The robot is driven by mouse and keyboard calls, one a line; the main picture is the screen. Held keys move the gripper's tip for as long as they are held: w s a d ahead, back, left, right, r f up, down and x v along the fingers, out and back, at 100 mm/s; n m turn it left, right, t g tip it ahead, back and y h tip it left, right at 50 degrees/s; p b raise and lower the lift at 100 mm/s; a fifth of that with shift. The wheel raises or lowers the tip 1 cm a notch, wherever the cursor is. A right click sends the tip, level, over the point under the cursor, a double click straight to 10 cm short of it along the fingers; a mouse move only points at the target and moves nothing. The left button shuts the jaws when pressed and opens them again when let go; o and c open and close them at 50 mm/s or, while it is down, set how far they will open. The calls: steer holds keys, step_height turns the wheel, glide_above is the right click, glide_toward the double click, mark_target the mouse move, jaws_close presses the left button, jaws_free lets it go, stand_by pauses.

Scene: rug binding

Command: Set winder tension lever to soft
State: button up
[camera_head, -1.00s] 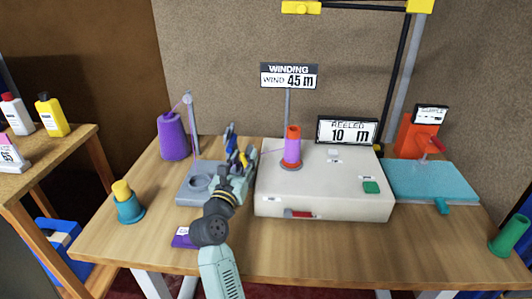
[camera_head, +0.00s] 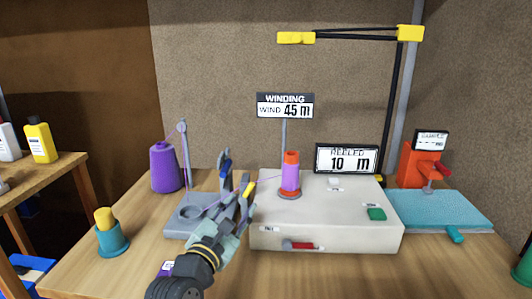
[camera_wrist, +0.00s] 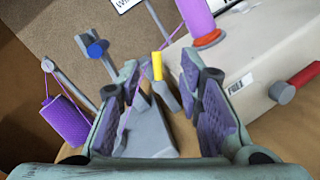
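The winder is a cream box (camera_head: 345,238) with an orange-topped purple spool (camera_head: 291,178) on it. A red lever (camera_head: 303,246) sits low on its front; in the wrist view it lies at right (camera_wrist: 304,76), near a "FREE" label. A grey stand (camera_head: 182,228) left of the winder carries a yellow-tipped lever (camera_wrist: 157,66) and a blue-tipped post (camera_wrist: 97,48). I cannot read which is the tension lever or any "soft" mark. My gripper (camera_head: 237,190) is open over the stand. In the wrist view the yellow-tipped lever shows between its spread fingers, with no clear contact.
A purple yarn cone (camera_head: 165,167) stands behind the grey stand, its thread running past my gripper towards the spool. A teal cup (camera_head: 112,240) stands at the left. A green button (camera_head: 376,214) is on the winder. A blue mat (camera_head: 440,209) lies at the right.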

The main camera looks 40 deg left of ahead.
steer(key=s+d+r+t+h, duration=0.2)
steer(key=d+r+t+h, duration=0.2)
steer(key=r, duration=0.6)
steer(key=s+d+r+t+h, duration=0.3)
steer(key=d+r+t+h, duration=0.1)
steer(key=d+r, duration=0.4)
steer(key=shift+s+r+m+t+h+p, duration=0.15)
steer(key=shift+r+m+t+h+p, duration=0.25)
steer(key=shift+r+h, duration=0.5)
